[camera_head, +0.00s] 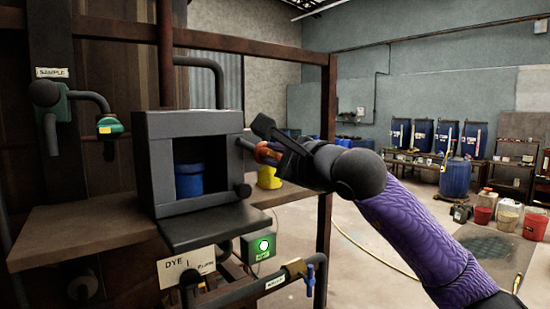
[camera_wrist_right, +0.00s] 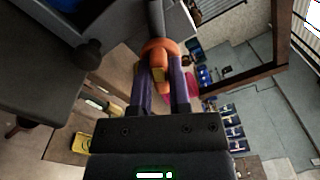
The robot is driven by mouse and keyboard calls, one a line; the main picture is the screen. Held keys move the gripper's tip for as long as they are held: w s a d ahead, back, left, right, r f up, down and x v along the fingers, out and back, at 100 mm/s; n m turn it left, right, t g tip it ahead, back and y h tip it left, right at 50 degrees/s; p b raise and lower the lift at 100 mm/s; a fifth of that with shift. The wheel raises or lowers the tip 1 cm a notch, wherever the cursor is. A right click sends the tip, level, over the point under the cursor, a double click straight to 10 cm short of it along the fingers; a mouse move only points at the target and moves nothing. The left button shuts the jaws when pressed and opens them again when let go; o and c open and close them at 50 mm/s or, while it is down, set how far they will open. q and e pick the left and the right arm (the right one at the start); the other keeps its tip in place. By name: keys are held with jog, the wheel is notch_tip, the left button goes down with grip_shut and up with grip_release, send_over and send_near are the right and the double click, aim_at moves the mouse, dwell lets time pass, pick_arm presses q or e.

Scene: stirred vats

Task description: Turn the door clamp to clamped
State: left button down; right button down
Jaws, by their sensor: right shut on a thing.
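A dark grey box (camera_head: 165,128) stands on the wooden bench, its front open, with a blue container (camera_head: 189,181) inside. A flat dark door panel (camera_head: 213,226) lies folded down at its front. An orange clamp handle (camera_head: 268,152) is at the box's right side. It also shows in the right wrist view (camera_wrist_right: 158,50), on a dark stem. My right gripper (camera_head: 272,154) is shut on the orange handle; its two purple fingers (camera_wrist_right: 160,92) sit either side of it in the wrist view. My left gripper is not in view.
A yellow object (camera_head: 269,178) stands behind my right gripper. A rusty post (camera_head: 327,150) rises behind my right arm. A green box with a lit button (camera_head: 262,246) and a pipe with a blue valve (camera_head: 309,279) are below the bench. Blue drums stand far back.

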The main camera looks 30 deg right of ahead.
jog(key=n, duration=0.5)
jog(key=shift+f, duration=0.1)
jog(key=shift+n, duration=0.4)
dwell(0.3)
jog(key=c, duration=0.6)
grip_release()
jog(key=s+b, duration=0.1)
jog(key=s, duration=0.2)
jog(key=s+b, duration=0.2)
jog(key=s, duration=0.1)
jog(key=s+b, duration=0.2)
jog(key=s, duration=0.2)
jog(key=shift+d, duration=0.35)
